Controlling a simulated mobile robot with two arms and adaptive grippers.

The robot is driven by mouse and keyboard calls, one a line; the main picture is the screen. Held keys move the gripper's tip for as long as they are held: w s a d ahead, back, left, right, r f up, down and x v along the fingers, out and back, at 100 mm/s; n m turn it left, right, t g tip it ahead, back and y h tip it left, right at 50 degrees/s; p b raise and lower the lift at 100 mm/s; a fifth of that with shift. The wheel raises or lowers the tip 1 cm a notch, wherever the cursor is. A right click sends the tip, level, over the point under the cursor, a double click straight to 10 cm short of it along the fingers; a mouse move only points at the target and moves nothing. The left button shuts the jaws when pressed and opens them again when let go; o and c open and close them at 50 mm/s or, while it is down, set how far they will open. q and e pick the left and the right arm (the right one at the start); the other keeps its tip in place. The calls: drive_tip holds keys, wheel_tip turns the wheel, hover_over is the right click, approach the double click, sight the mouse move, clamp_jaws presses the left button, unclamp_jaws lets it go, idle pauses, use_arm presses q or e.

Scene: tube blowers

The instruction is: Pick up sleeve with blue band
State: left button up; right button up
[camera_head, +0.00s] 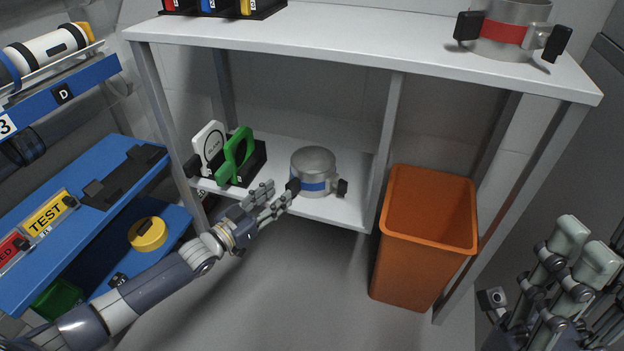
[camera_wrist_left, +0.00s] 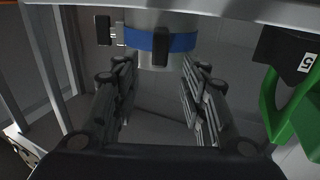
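The sleeve with blue band (camera_head: 314,163) is a short grey metal cylinder with black-ended lugs, upright on the lower shelf. My left gripper (camera_head: 273,197) is just in front of it, at the shelf's front edge. In the left wrist view the blue band (camera_wrist_left: 174,42) shows near the top, just beyond the fingertips and between their lines. The left gripper (camera_wrist_left: 156,68) is open there, with nothing between its fingers. My right gripper (camera_head: 580,262) is at the lower right, away from the sleeve; its opening is unclear.
On the lower shelf (camera_head: 340,212), a green-handled part (camera_head: 233,155) and a white part (camera_head: 208,141) stand left of the sleeve. An orange bin (camera_head: 412,270) stands right of the shelf post (camera_head: 385,145). A red-banded sleeve (camera_head: 503,32) sits on the upper shelf (camera_head: 390,50). A blue rack (camera_head: 25,245) is at left.

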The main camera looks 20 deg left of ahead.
sight(288, 185)
use_arm(q)
drive_tip(key=b+x, duration=0.2)
drive_tip(key=x, duration=0.1)
drive_tip(key=b+x, duration=0.1)
drive_tip(key=shift+w+d+f, duration=0.1)
drive_tip(key=shift+w+f, duration=0.05)
drive_tip(key=shift+f, duration=0.25)
drive_tip(key=shift+w+d+r, duration=0.1)
drive_tip(key=shift+w+d, duration=0.1)
drive_tip(key=shift+w, duration=0.25)
drive_tip(key=shift+c, duration=0.6)
clamp_jaws()
drive_tip(key=shift+r, duration=0.1)
